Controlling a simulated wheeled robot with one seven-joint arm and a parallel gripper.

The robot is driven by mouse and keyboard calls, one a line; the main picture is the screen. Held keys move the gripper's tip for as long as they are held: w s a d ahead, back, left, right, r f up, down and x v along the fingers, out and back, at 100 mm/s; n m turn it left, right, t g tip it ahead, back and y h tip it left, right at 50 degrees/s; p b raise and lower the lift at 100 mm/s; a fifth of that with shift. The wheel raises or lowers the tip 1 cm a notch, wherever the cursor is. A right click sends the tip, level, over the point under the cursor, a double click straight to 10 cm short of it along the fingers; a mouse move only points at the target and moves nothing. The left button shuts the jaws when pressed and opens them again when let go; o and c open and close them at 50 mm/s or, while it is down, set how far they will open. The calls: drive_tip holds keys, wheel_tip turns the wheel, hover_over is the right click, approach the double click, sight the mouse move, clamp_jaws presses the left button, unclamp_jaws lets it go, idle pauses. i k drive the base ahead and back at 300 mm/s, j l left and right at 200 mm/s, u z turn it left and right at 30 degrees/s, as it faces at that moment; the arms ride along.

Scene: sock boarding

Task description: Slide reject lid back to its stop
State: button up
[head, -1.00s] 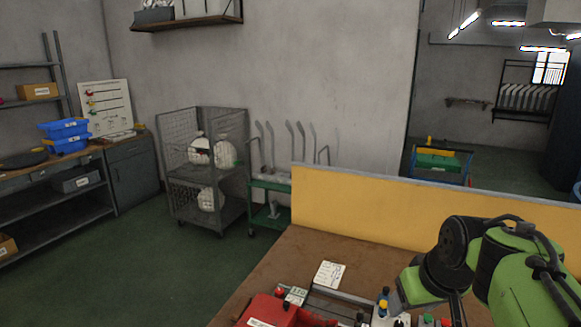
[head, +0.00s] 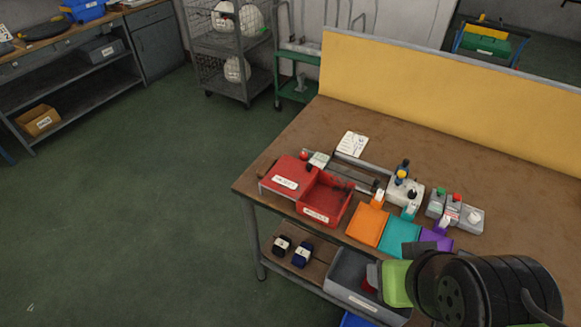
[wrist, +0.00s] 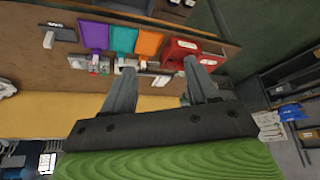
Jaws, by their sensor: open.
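The red reject box (head: 328,199) sits near the front left of the workbench. Its red lid (head: 286,175), with a white label, covers the left part, and the right part is uncovered, showing the inside. The box also shows in the wrist view (wrist: 182,46), past the right finger, partly hidden by it. My gripper (wrist: 161,68) is open with nothing between its fingers. It appears apart from the box, with the bench beyond it. In the head view the fingers are not seen; only my arm shows at the lower right.
Orange (head: 368,224), teal (head: 399,237) and purple (head: 436,240) pieces lie right of the box. Small bottles stand on a white block (head: 405,190) behind them. A yellow panel (head: 440,95) closes the bench's back. A grey bin (head: 362,285) sits below the front edge.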

sight(290, 176)
drive_tip(key=i+j+u, duration=0.75)
drive_tip(key=i+j, duration=0.05)
drive_tip(key=j, duration=0.1)
